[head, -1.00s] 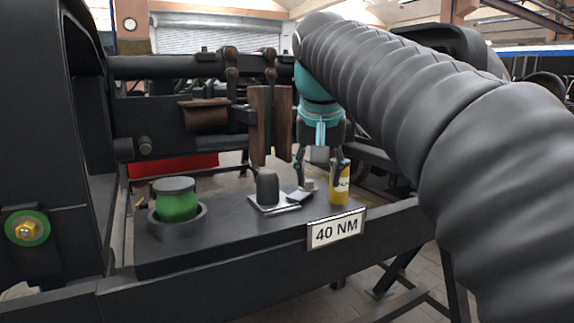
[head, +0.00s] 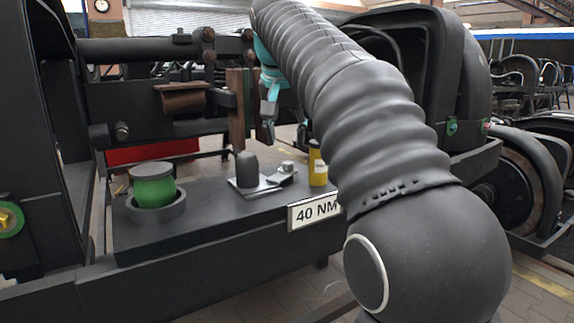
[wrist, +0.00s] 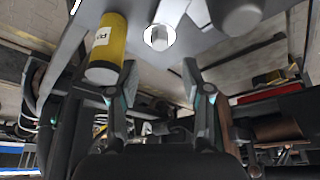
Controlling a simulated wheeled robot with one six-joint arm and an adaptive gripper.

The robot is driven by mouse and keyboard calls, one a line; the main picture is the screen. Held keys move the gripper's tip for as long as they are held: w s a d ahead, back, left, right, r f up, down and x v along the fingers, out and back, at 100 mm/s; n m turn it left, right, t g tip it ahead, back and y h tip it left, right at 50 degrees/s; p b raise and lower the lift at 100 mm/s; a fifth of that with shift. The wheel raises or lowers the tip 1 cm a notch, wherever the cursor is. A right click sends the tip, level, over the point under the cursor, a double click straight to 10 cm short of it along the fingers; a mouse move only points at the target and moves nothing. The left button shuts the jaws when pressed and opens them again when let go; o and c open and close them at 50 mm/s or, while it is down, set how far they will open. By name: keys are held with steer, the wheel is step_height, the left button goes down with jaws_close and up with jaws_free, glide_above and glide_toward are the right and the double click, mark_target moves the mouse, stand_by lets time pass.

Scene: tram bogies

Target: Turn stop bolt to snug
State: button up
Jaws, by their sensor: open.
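The stop bolt (head: 287,167) is a small hex head on a light metal bracket, on the dark bench plate, between a dark rounded block and a yellow cylinder. In the wrist view the bolt head (wrist: 158,37) shows with a white ring around it, beyond the gap between my fingers. My gripper (head: 285,138) is open and empty, raised above the plate and apart from the bolt; part of it is hidden behind my arm. Both fingers of my gripper (wrist: 160,72) show in the wrist view, spread to either side of the bolt's line.
The yellow cylinder (head: 317,170) stands close right of the bolt, and the dark block (head: 246,170) close left. A "40 NM" sign (head: 312,211) is on the front edge. A green-bodied part (head: 154,190) sits further left. Brown upright plates (head: 237,110) stand behind.

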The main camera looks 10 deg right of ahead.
mark_target(288, 161)
steer(key=b+x, duration=0.1)
steer(key=x, duration=0.5)
steer(key=shift+w+f, duration=0.2)
steer(key=shift+f, duration=0.1)
jaws_close()
